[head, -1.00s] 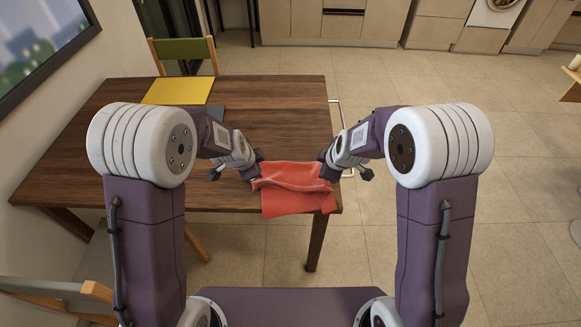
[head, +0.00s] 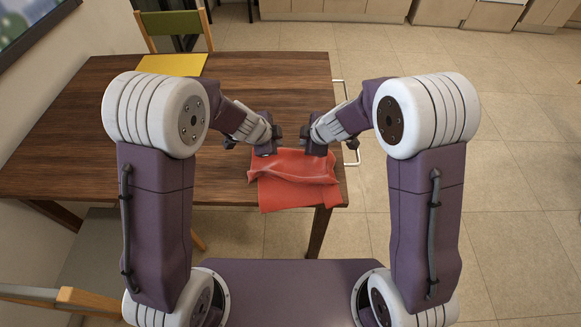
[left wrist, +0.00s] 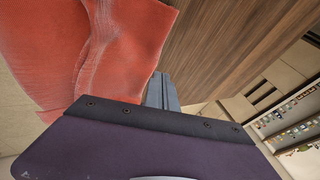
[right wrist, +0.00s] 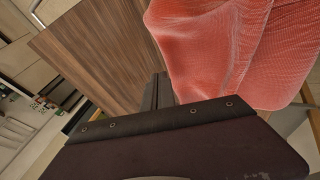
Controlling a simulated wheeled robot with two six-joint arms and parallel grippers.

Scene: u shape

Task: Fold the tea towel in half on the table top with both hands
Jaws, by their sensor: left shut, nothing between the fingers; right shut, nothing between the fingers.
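The red tea towel (head: 295,178) lies at the table's near right corner, with one layer over another and a wrinkled upper layer. Its lower part reaches the near table edge. My left gripper (head: 267,150) is shut at the towel's far left edge. My right gripper (head: 312,150) is shut at its far edge, to the right of the left one. The towel also shows in the left wrist view (left wrist: 120,45) and the right wrist view (right wrist: 215,50), beside the closed fingers. Nothing is held. Whether the fingertips touch the cloth is unclear.
The wooden table (head: 110,150) is clear to the left of the towel. A yellow mat (head: 172,64) lies at its far left, near a green-backed chair (head: 172,25).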

